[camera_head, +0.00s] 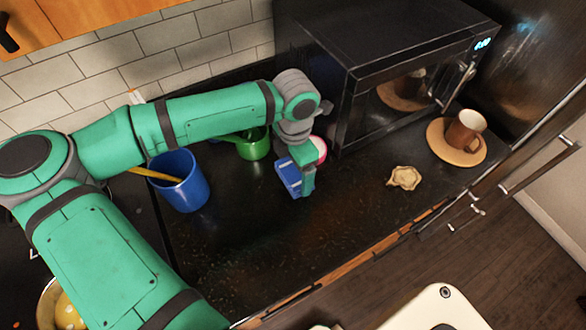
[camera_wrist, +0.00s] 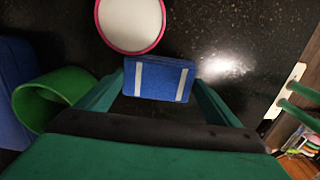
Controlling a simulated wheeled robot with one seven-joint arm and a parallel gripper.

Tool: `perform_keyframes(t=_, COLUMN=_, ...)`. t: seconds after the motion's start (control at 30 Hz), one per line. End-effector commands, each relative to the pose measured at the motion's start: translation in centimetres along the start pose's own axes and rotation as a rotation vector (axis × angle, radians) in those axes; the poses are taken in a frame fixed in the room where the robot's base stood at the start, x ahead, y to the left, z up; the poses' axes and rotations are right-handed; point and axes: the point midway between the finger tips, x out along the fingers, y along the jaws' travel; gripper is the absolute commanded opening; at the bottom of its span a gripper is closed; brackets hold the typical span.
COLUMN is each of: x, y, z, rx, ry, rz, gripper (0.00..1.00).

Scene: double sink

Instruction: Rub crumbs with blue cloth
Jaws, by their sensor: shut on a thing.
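The blue cloth (camera_head: 288,177) is a small block-like piece. It shows in the wrist view (camera_wrist: 158,82) with two pale stripes, between the green fingers. My gripper (camera_head: 301,184) is shut on it, low over the dark counter in front of the microwave. I cannot tell whether the cloth touches the counter. Light specks that look like crumbs (camera_head: 232,243) are scattered over the counter to the left and front of the cloth. They are too small to tell apart clearly from the counter's speckle.
A pink-rimmed white round item (camera_wrist: 130,22) is just beyond the cloth. A green cup (camera_head: 253,150) and blue cup (camera_head: 184,192) stand left. The microwave (camera_head: 385,75) is behind right. A beige lump (camera_head: 404,178) and brown mug (camera_head: 465,130) on a saucer are right. The front counter is clear.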

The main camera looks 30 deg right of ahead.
Motion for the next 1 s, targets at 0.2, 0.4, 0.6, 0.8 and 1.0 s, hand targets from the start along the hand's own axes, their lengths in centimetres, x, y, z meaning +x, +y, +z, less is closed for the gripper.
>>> perform_keyframes(t=0.2, x=-2.0, y=0.1, z=-0.1, rx=-0.001, ry=0.000, rz=0.003, gripper=0.64)
perform_keyframes(t=0.4, x=-3.7, y=0.1, z=-0.1, rx=-0.001, ry=0.001, rz=0.003, gripper=0.64)
perform_keyframes(t=0.6, x=-5.3, y=0.1, z=-0.1, rx=-0.001, ry=0.001, rz=0.003, gripper=0.64)
perform_keyframes(t=0.8, x=-5.8, y=0.1, z=-0.1, rx=-0.001, ry=0.001, rz=0.003, gripper=0.64)
perform_keyframes(t=1.0, x=-5.7, y=0.1, z=-0.1, rx=-0.001, ry=0.001, rz=0.002, gripper=0.64)
